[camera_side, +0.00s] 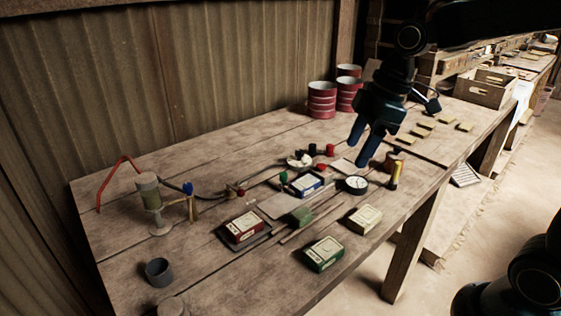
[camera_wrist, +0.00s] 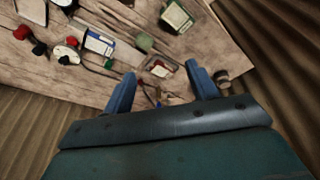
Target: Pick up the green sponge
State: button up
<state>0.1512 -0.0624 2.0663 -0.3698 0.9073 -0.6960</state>
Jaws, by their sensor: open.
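The green sponge (camera_side: 302,216) is a small green block lying on the wooden bench in the side view, right of the red box. In the wrist view a small green block (camera_wrist: 145,41), which looks like the sponge, lies beyond the fingertips, between the red and green boxes. My gripper (camera_side: 358,152) is open and empty, above the bench and up and to the right of the sponge. Its two blue fingers also show in the wrist view (camera_wrist: 161,71), spread apart, with the red box seen between their tips. Nothing hides the sponge.
A red box (camera_side: 243,228) on a dark tray, a green box (camera_side: 324,253) and a cream box (camera_side: 364,219) surround the sponge. Thin rods (camera_side: 312,222) lie close by. A round gauge (camera_side: 356,184) sits below my gripper. Red tins (camera_side: 322,100) stand at the back wall.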

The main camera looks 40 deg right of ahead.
jog(key=w+d+f+n+g+y, duration=0.2)
jog(key=w+f+n, duration=0.5)
jog(key=w+f, duration=0.3)
jog(key=shift+w+d, duration=0.15)
jog(key=shift+w, duration=0.3)
jog(key=shift+f, duration=0.1)
send_over(303, 212)
jog(key=d, duration=0.2)
jog(key=shift+f, duration=3.85)
jog(key=shift+x, duration=2.6)
jog(key=shift+s, duration=0.15)
